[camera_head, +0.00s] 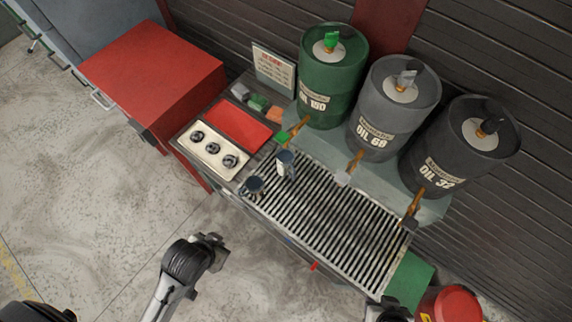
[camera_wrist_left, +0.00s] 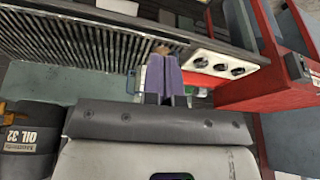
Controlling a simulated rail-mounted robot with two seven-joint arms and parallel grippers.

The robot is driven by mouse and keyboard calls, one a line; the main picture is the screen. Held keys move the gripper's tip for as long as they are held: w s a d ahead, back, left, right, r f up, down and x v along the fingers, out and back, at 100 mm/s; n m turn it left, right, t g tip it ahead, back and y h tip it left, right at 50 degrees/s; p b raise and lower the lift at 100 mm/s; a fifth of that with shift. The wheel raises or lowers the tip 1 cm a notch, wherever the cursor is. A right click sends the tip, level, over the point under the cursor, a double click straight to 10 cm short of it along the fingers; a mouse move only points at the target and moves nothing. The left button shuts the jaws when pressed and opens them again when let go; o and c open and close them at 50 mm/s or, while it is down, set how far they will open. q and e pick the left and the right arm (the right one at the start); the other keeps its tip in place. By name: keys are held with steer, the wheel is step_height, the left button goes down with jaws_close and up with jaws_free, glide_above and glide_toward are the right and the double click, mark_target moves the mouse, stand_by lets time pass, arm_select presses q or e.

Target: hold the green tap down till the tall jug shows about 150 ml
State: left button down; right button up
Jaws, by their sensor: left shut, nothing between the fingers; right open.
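The green tap (camera_head: 283,136) sticks out on a brass spout from the green drum (camera_head: 331,85). The jug that looks taller (camera_head: 285,163) stands near that tap, at the back left of the grate; its level is too small to read. A second, lower jug (camera_head: 252,186) stands in front of it. My left gripper (camera_wrist_left: 163,72) shows in its wrist view with purple fingers shut and empty; one jug's edge (camera_wrist_left: 132,82) shows beside them, apparently farther off. In the head view my right gripper (camera_head: 392,309) is open at the bottom edge, partly cut off, well away from the tap.
A grey drum (camera_head: 395,105) and a black drum (camera_head: 465,145) stand right of the green one. The slatted grate (camera_head: 330,215) is mostly bare. A panel with three knobs (camera_head: 214,142) and a red cabinet (camera_head: 150,70) lie left. A red canister (camera_head: 450,305) stands bottom right.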

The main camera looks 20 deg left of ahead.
arm_select(q)
steer(key=shift+f, duration=0.25)
steer(key=shift+f, duration=0.4)
steer(key=shift+f, duration=0.35)
steer(key=shift+f, duration=0.7)
steer(key=shift+f, duration=0.35)
steer(key=shift+f, duration=0.3)
stand_by(5.7)
